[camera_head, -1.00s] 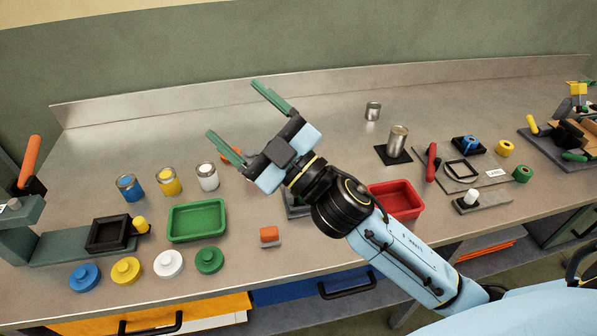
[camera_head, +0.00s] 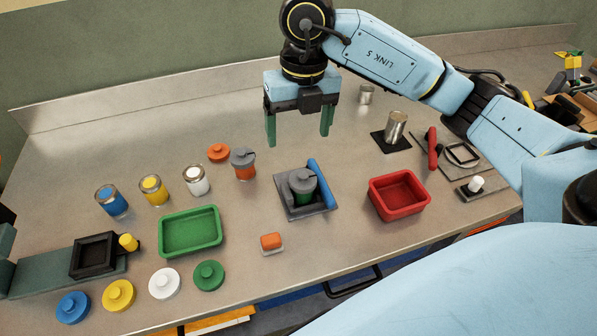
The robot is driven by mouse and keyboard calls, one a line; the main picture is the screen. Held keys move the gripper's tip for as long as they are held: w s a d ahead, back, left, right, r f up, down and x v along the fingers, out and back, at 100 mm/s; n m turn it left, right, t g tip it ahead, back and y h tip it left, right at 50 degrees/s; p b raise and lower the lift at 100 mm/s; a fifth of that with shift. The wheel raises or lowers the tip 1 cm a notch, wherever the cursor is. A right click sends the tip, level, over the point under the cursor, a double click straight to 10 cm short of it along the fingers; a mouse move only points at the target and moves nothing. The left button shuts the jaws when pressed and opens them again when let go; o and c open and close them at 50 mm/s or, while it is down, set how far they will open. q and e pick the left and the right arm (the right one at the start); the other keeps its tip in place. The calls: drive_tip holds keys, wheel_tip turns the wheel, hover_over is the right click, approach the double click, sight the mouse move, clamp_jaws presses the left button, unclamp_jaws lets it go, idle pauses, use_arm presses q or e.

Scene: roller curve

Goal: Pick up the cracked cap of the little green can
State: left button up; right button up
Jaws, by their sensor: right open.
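The little green can (camera_head: 304,195) stands in a dark grey holder (camera_head: 291,212) with a blue bar at its right side. A grey cap (camera_head: 301,180) with a dark notch, perhaps the crack, sits on top of it. My right gripper (camera_head: 298,142) is open and empty, its green fingers pointing down above the table behind the holder, apart from the can. An orange can (camera_head: 245,171) with a similar notched grey cap (camera_head: 243,156) stands to the left of the holder. My left gripper is not in view.
A green tray (camera_head: 190,249) lies left of the holder and a red tray (camera_head: 373,196) right of it. Blue, yellow and white cans stand at left, with coloured lids in front. An orange block (camera_head: 271,242) lies near the front edge.

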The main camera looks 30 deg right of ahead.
drive_tip(key=shift+h, duration=0.4)
drive_tip(key=f, duration=0.3)
drive_tip(key=d+f, duration=0.1)
drive_tip(key=f, duration=0.3)
drive_tip(key=shift+d, duration=0.2)
drive_tip(key=shift+w+a+f, duration=0.1)
drive_tip(key=shift+f, duration=2.9)
drive_tip(key=shift+c, duration=0.2)
drive_tip(key=c, duration=1.1)
wheel_tip(320, 180, up, 10)
drive_tip(key=shift+f, duration=0.1)
drive_tip(key=shift+c, duration=0.2)
wheel_tip(320, 180, up, 4)
drive_tip(key=p, duration=0.3)
hover_over(303, 174)
